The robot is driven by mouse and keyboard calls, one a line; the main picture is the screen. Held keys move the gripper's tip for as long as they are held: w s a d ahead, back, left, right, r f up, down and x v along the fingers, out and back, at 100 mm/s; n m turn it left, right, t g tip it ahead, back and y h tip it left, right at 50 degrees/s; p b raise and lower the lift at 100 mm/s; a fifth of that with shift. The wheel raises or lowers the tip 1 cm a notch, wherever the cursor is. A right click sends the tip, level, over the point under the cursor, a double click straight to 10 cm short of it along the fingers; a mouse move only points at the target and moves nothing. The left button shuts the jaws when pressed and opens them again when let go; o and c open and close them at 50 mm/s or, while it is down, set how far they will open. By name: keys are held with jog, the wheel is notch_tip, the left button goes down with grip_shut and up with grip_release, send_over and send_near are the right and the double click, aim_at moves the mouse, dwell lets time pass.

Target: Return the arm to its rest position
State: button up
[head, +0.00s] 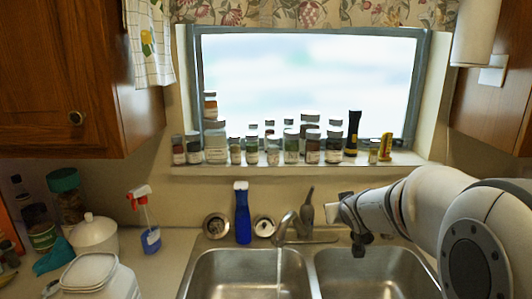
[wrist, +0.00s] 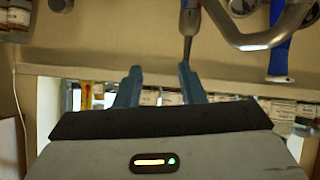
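My arm (head: 440,210) reaches in from the right in the head view, over the right sink basin. My gripper (head: 362,240) is small and dark there, in front of the wall and right of the faucet. In the wrist view my gripper (wrist: 162,78) shows two blue-grey fingers apart, with nothing held between them. The faucet (head: 290,228) stands just left of the gripper, and its curved metal spout also shows in the wrist view (wrist: 255,40), close beyond the fingertips. I cannot tell the exact gap to it.
A double sink (head: 235,275) lies below. A blue bottle (head: 242,215) stands behind it, and a spray bottle (head: 150,238) and white canister (head: 95,232) stand left. Several jars (head: 215,150) line the window sill (head: 300,168). A cabinet (head: 500,100) hangs above right.

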jog(key=s+a+f+m+g, duration=0.1)
jog(key=s+g, duration=0.2)
jog(key=s, duration=0.9)
jog(key=shift+s+h, duration=0.3)
jog(key=shift+h, duration=0.1)
jog(key=shift+o, duration=0.3)
jog(key=s+a+f+g+y, duration=0.1)
jog(key=s+a+f+g, duration=0.1)
jog(key=s, duration=0.6)
jog(key=s+a+f+g, duration=0.2)
jog(key=s+g, duration=0.1)
jog(key=s, duration=0.6)
jog(key=shift+s+a+y, duration=0.2)
jog(key=shift+a+y, duration=0.1)
jog(key=shift+y, duration=0.1)
jog(key=shift+s+a, duration=0.1)
jog(key=shift+s, duration=0.05)
